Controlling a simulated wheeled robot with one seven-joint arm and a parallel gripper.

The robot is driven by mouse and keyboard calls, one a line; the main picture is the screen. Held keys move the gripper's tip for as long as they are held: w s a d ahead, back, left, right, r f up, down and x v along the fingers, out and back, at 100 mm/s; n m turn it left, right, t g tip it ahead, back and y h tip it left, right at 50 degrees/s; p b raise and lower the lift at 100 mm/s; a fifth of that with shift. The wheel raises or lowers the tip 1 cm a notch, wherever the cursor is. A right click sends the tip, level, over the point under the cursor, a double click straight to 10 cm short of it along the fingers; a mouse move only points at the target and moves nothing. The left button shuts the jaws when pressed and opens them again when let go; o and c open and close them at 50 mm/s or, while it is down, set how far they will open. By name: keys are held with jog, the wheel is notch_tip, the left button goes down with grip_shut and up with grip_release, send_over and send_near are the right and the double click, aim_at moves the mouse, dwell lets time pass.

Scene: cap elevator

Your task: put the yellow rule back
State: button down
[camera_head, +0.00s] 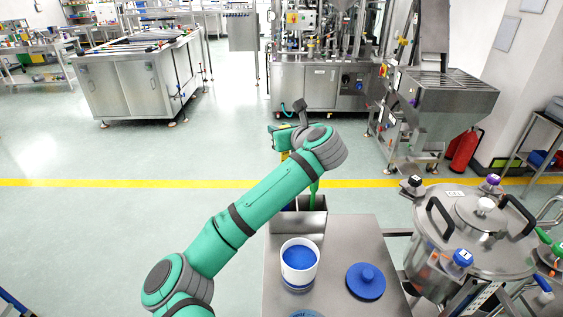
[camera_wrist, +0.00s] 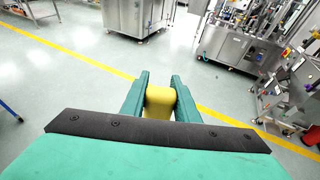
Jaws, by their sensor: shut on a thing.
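My gripper (camera_wrist: 160,92) is shut on the yellow rule (camera_wrist: 160,104), which shows between the two green fingers in the wrist view. In the head view my gripper (camera_head: 281,131) is beyond the steel table, and a small bit of yellow (camera_head: 284,156) shows below it. Most of the rule is hidden by my arm and fingers. A steel holder box (camera_head: 312,223) stands at the table's far edge, partly behind my arm. A green handle (camera_head: 314,188) rises from it.
The steel table (camera_head: 340,240) carries a white tub (camera_head: 299,262) with blue contents and a blue knobbed lid (camera_head: 366,281). A steel vessel (camera_head: 478,232) with a lid stands to the right. Open floor lies to the left and beyond the table.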

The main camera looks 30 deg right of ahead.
jog(key=shift+f, duration=3.1)
jog(key=c, duration=1.4)
grip_release()
jog(key=v, duration=1.2)
jog(key=shift+a, duration=0.1)
